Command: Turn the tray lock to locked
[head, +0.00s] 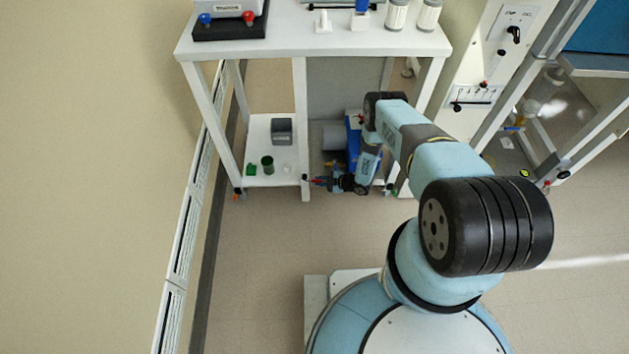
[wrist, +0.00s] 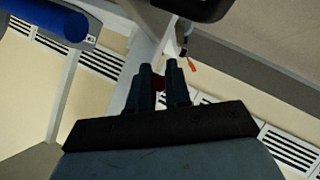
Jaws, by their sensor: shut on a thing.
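My gripper (head: 311,181) is low at the front of the white table, beside its middle front leg.
In the wrist view a blue cylinder (wrist: 45,17) is at upper left. Floor left of my base is clear.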

